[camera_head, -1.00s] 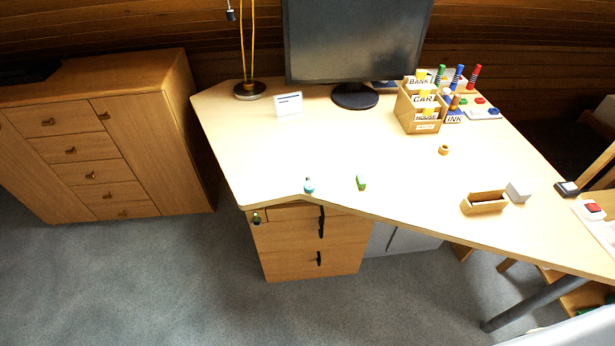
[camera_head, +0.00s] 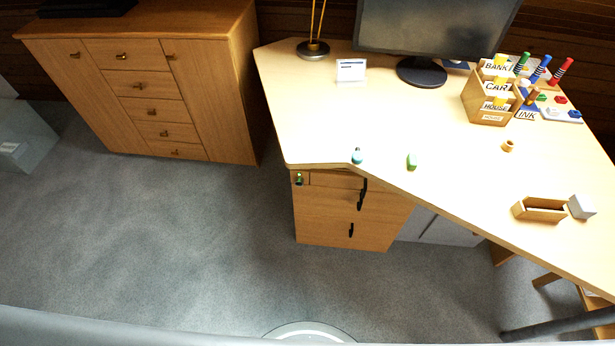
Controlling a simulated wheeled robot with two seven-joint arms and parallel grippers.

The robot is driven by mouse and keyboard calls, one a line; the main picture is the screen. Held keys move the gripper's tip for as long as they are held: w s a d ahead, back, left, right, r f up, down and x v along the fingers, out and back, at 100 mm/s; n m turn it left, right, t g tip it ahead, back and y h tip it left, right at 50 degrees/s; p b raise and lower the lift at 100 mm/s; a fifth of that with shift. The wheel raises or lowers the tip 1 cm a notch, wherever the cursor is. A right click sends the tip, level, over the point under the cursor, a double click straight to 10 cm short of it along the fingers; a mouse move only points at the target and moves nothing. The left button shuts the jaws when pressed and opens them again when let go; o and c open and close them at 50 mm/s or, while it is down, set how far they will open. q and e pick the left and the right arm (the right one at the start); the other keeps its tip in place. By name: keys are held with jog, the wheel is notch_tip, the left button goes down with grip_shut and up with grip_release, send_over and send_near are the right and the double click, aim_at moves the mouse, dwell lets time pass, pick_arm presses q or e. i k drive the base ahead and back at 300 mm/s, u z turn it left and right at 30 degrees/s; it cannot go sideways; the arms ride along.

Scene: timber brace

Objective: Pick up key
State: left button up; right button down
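No key can be made out for certain. A small dark and greenish item (camera_head: 299,179) sits at the top left corner of the drawer unit's front (camera_head: 345,215), where a lock could be; it may be the key, but it is too small to tell. A small teal item (camera_head: 357,156) and a small green item (camera_head: 411,162) stand apart near the front edge of the desk (camera_head: 420,120). Neither of my grippers is in view.
A wooden cabinet (camera_head: 220,115) stands left of the desk. The desk holds a monitor (camera_head: 430,28), a lamp base (camera_head: 313,50), a labelled wooden organizer (camera_head: 490,100) and an open wooden box (camera_head: 540,209). Grey carpet (camera_head: 190,240) in front is clear.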

aim_at(357, 156)
jog(key=u, duration=1.4)
jog(key=i, duration=2.15)
jog(key=z, duration=1.75)
jog(key=i, duration=0.15)
jog(key=z, duration=0.95)
